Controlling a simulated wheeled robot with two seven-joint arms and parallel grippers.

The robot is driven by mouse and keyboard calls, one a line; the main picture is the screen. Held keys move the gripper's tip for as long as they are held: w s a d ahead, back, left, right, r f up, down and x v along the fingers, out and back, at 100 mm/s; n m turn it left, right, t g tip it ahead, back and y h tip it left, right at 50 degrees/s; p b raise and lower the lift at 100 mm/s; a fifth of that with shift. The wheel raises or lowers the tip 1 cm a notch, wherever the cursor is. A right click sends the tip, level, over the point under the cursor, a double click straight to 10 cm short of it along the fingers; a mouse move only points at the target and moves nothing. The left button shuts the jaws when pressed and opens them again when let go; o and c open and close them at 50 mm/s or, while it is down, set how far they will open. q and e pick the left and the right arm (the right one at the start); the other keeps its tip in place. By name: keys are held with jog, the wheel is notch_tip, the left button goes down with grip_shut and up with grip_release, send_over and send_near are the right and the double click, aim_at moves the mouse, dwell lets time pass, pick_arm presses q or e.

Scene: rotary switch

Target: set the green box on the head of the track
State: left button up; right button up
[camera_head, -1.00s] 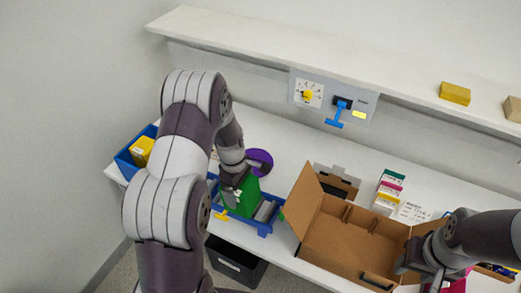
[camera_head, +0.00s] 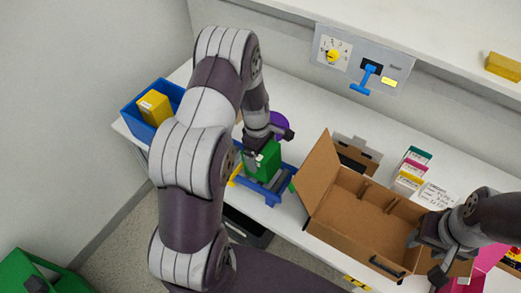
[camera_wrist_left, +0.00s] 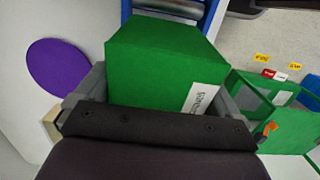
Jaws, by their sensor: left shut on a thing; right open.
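The green box (camera_head: 266,160) is between the fingers of my left gripper (camera_head: 262,146), over the left part of the blue-framed roller track (camera_head: 275,184). In the left wrist view the green box (camera_wrist_left: 165,68) fills the jaws, with a white label on its side. The track (camera_wrist_left: 172,8) shows just beyond the box there. I cannot tell whether the box's bottom touches the rollers. My right gripper (camera_head: 428,258) is open at the front right, by the cardboard box.
An open cardboard box (camera_head: 350,222) stands right of the track. A blue bin (camera_head: 131,116) holds a yellow box (camera_head: 154,107) at left. A purple disc (camera_head: 279,124) lies behind my left gripper. A switch panel (camera_head: 362,66) is on the back wall. A green bin (camera_head: 38,275) stands on the floor.

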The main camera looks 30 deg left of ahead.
pick_arm(q)
jog(key=shift+s, duration=0.25)
jog(key=o, duration=0.8)
jog(key=shift+w+f, duration=0.1)
jog(key=shift+w, duration=0.15)
jog(key=shift+r, duration=0.25)
jog(key=r, duration=0.3)
jog(key=r+b, duration=0.1)
jog(key=r, duration=0.3)
jog(key=a+r+b, duration=0.1)
jog(key=r, duration=0.3)
jog(key=shift+a, duration=0.1)
jog(key=shift+r, duration=0.55)
